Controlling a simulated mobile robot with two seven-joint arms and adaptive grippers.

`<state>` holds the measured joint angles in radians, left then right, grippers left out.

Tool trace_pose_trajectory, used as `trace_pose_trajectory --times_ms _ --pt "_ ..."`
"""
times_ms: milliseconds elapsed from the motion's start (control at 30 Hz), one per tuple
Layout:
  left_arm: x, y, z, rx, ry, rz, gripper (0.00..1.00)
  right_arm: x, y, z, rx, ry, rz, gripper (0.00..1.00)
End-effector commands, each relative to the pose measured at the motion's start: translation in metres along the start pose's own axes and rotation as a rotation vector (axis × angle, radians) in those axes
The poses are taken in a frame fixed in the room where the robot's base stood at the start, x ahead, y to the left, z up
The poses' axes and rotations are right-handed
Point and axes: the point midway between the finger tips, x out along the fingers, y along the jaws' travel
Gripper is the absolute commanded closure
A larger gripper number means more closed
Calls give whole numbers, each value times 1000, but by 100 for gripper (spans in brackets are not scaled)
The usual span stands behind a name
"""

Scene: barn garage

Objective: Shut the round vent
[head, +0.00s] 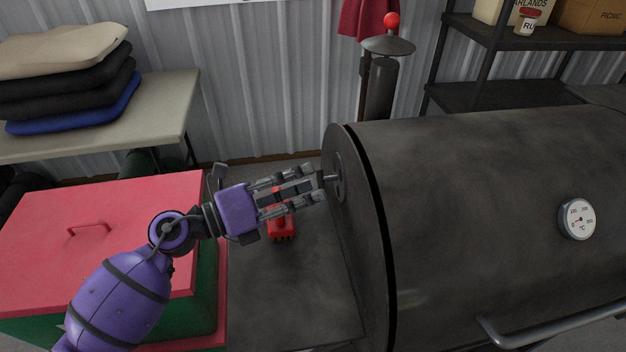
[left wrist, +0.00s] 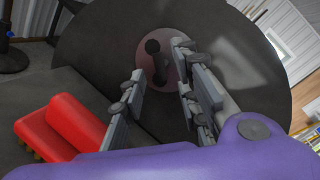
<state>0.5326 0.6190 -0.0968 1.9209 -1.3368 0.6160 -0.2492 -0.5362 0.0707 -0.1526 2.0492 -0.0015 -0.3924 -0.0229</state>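The round vent (head: 338,178) is a small disc on the left end wall of the big dark barrel grill (head: 470,190). In the left wrist view the vent (left wrist: 178,72) is a reddish-grey disc with a dark knob (left wrist: 154,47) standing out from it. My left gripper (head: 316,182) is open and points right at the vent, its fingertips close to the knob. In the left wrist view the knob appears between and just beyond the two fingers (left wrist: 160,88). I cannot tell whether they touch it. My right gripper is not in view.
A red brush (head: 281,222) lies on the grill's dark side shelf (head: 290,290) below my left gripper. A red-lidded green chest (head: 130,220) stands at left, under my arm. Folded sacks (head: 65,75) lie on a table behind. The grill's front handle (head: 550,325) is at lower right.

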Motion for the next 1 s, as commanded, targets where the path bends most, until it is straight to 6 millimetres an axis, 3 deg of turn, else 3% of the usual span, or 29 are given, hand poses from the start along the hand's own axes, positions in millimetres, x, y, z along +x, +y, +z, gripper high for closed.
trace_pose_trajectory --times_ms 200,500,733,1000 --pt "24 -1 1 0 -2 -1 71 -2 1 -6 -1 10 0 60" --pt "27 0 0 -2 -1 0 71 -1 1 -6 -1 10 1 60" --pt "27 0 0 -2 -1 0 98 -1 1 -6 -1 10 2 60" --pt "27 3 -2 20 -6 -5 100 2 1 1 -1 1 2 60"
